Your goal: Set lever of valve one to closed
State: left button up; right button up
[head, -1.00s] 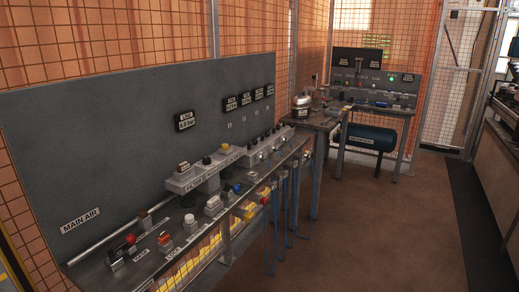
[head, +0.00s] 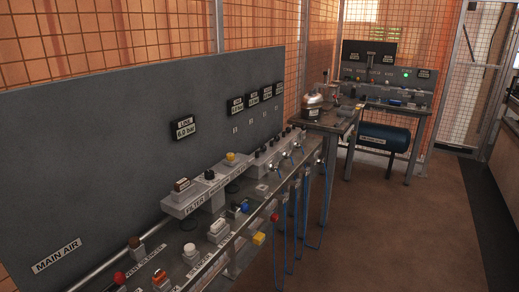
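A row of small valves (head: 276,152) sits on a light manifold along the bench, with black knobs on top and small fittings with blue hoses on its front. Small number plates (head: 235,129) mark the grey panel above it, under several black displays (head: 236,105). Valve one is probably at the near end of this row, but its lever is too small for me to read its position. Neither of my grippers is in view.
The grey MAIN AIR panel (head: 110,150) stands behind the bench at the left. Red, orange and yellow controls (head: 258,239) line the bench. Blue hoses (head: 307,215) hang off its front. A blue tank (head: 383,138) lies beyond. The brown floor (head: 400,230) at right is clear.

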aim_at(264, 148)
jog(key=i+l+u, duration=0.75)
jog(key=i+l, duration=0.25)
jog(key=l, duration=0.15)
